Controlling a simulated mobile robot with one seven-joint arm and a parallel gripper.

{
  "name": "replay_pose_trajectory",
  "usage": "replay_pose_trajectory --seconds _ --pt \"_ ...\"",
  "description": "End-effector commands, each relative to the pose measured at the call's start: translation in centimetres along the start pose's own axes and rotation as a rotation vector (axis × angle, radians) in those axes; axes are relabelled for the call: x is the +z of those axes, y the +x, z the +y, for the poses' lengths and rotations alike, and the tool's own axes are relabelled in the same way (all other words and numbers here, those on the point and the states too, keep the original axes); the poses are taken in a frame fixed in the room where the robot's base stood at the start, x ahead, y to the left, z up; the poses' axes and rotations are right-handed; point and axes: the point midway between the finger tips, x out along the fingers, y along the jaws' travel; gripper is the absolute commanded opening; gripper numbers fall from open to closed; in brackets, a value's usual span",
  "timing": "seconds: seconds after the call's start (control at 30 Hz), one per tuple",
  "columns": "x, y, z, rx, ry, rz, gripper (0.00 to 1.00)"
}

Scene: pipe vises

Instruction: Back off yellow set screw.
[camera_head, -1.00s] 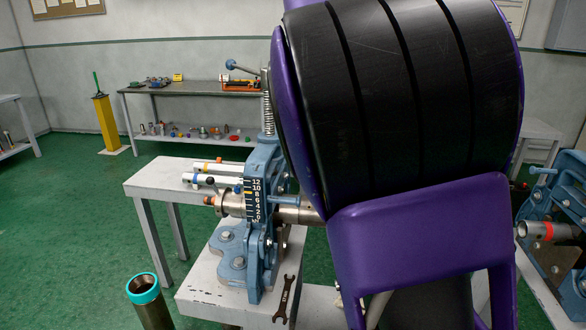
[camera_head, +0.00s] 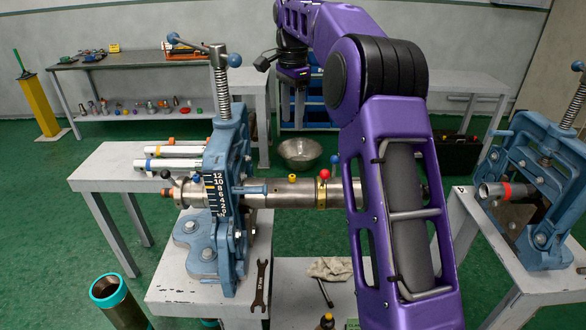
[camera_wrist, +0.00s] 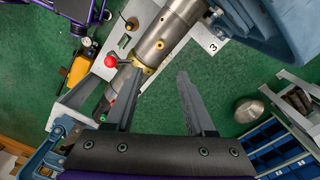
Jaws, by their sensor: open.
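A steel pipe (camera_head: 260,193) runs level out of the blue vise (camera_head: 227,160). On top of it sits a small yellow set screw (camera_head: 292,178), which also shows as a yellow ring in the wrist view (camera_wrist: 160,44). Right of it is a brass-yellow collar (camera_head: 321,195) with a red ball knob (camera_head: 324,174); the collar (camera_wrist: 141,67) and red knob (camera_wrist: 111,61) also show in the wrist view. A blue ball (camera_head: 335,159) stands farther right. My gripper (camera_wrist: 158,73) is open and empty; its left finger overlaps the collar area in view. Contact cannot be told.
A wrench (camera_head: 261,285) lies on the vise bench. A second blue vise (camera_head: 540,190) holds a red-banded pipe (camera_head: 495,190) at right. A metal bowl (camera_head: 300,152) and blue bins (camera_wrist: 270,140) are behind.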

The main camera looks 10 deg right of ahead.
Motion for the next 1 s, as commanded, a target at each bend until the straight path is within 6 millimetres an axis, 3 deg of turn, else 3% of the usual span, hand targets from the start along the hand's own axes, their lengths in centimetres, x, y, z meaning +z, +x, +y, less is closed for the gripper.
replay_pose_trajectory --seconds 0.63,0.8,1.0 --pt "0.0 13.2 0.1 0.005 -0.003 0.001 0.55" --pt "0.0 15.5 0.1 0.003 -0.004 0.003 0.55" --pt "0.0 16.6 0.0 0.001 -0.004 0.003 0.55"
